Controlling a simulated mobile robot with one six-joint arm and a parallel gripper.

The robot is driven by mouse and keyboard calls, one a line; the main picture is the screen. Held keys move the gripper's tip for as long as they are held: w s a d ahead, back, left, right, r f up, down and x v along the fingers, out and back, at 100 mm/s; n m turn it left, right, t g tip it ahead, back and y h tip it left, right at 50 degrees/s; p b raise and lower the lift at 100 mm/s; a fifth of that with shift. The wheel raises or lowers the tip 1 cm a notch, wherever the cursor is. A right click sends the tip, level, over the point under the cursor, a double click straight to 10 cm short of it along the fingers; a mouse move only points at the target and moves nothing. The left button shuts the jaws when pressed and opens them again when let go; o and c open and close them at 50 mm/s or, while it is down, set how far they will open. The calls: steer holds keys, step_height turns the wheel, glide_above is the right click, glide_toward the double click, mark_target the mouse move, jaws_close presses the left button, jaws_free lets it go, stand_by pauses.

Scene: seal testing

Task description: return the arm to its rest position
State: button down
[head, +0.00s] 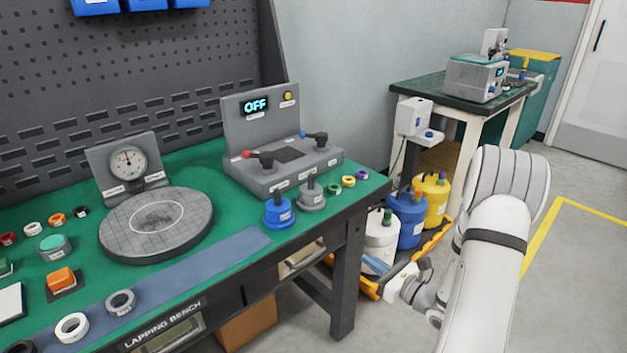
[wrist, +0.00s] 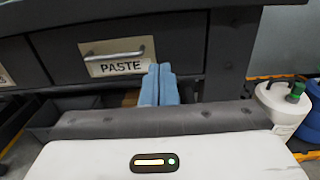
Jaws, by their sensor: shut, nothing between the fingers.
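My arm (head: 497,252) is white and reaches in from the right side of the head view, beside the right end of the lapping bench. My gripper (head: 372,264) has light blue fingers and is low, beyond the bench's right-hand legs and in front of the containers there. In the wrist view the fingers of my gripper (wrist: 159,84) are together with nothing between them. They point toward the bench front, just right of the PASTE drawer label; any gap to the bench is hard to judge.
The lapping bench (head: 225,262) fills the left, with a round plate (head: 156,224) and a grey OFF unit (head: 282,165) on top. White, blue (head: 407,219) and yellow (head: 430,198) containers stand in a yellow-edged tray near my gripper. Open floor (head: 570,290) lies at right.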

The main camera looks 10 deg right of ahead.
steer(key=s+a+r+n+g+y+p, duration=0.2)
steer(key=s+a+r+n+g+p, duration=0.7)
steer(key=s+a+r+n+g, duration=0.7)
steer(key=s+d+r+n+t+h+p, duration=0.1)
steer(key=s+d+r+n+h+p, duration=0.1)
steer(key=r+n+h+p, duration=0.1)
steer(key=s+d+r+n+t+h+p, duration=0.1)
steer(key=s+d+r+n+h+p, duration=0.1)
steer(key=r+n+h, duration=0.3)
steer(key=s+d+r+n+t+h+p, duration=0.1)
steer(key=s+r+n+h+p, duration=0.1)
steer(key=r, duration=0.6)
steer(key=n+h+p, duration=0.1)
steer(key=n+p, duration=0.1)
steer(key=n, duration=0.1)
steer(key=shift+s+d+n+t+h, duration=0.3)
steer(key=shift+s+d+h, duration=0.1)
steer(key=shift+a, duration=0.1)
